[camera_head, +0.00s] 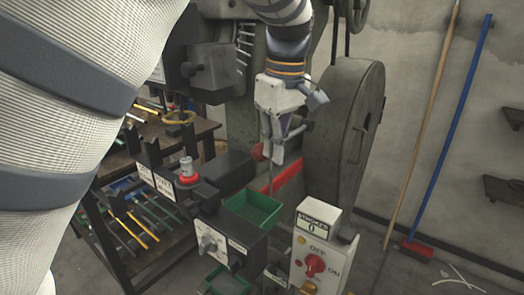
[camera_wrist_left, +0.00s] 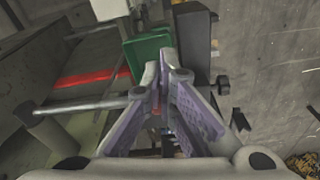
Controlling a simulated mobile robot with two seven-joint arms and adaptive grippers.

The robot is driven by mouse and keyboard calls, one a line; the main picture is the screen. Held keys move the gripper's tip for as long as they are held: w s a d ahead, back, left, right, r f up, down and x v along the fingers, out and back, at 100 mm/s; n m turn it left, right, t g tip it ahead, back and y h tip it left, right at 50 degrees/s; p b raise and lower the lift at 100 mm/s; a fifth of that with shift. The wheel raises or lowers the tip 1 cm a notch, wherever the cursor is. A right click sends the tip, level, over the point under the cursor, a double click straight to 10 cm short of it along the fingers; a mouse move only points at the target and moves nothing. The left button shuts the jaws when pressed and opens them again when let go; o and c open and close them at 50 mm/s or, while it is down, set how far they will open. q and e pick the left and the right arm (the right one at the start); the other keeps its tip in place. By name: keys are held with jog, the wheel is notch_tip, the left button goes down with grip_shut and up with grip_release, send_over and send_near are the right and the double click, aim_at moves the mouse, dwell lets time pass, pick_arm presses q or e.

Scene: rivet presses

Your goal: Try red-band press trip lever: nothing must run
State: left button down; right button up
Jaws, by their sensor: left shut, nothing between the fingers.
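The red-band press (camera_head: 345,130) stands at centre, with a dark round wheel housing and a red band (camera_head: 290,183) low on its body. A red ball knob (camera_head: 258,151), seemingly the trip lever's end, sits just left of my left gripper (camera_head: 277,158). That gripper is shut and empty, pointing down in front of the press. In the left wrist view my fingertips (camera_wrist_left: 167,72) meet, and a grey rod (camera_wrist_left: 80,106) runs in from the left to the fingers; contact is unclear. The red band also shows there (camera_wrist_left: 92,78). My right gripper is out of view.
The stroke counter (camera_head: 318,212) reads 0. Below is a control box with a red OFF/ON knob (camera_head: 315,266); its setting is unclear. A green tray (camera_head: 253,208) lies under the gripper. A tool rack (camera_head: 140,220) stands left; a broom (camera_head: 450,130) leans right.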

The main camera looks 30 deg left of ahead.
pick_arm(q)
notch_tip(320, 180, up, 10)
jog(key=d, duration=0.1)
jog(key=shift+s+f, duration=0.15)
jog(key=shift+f, duration=0.1)
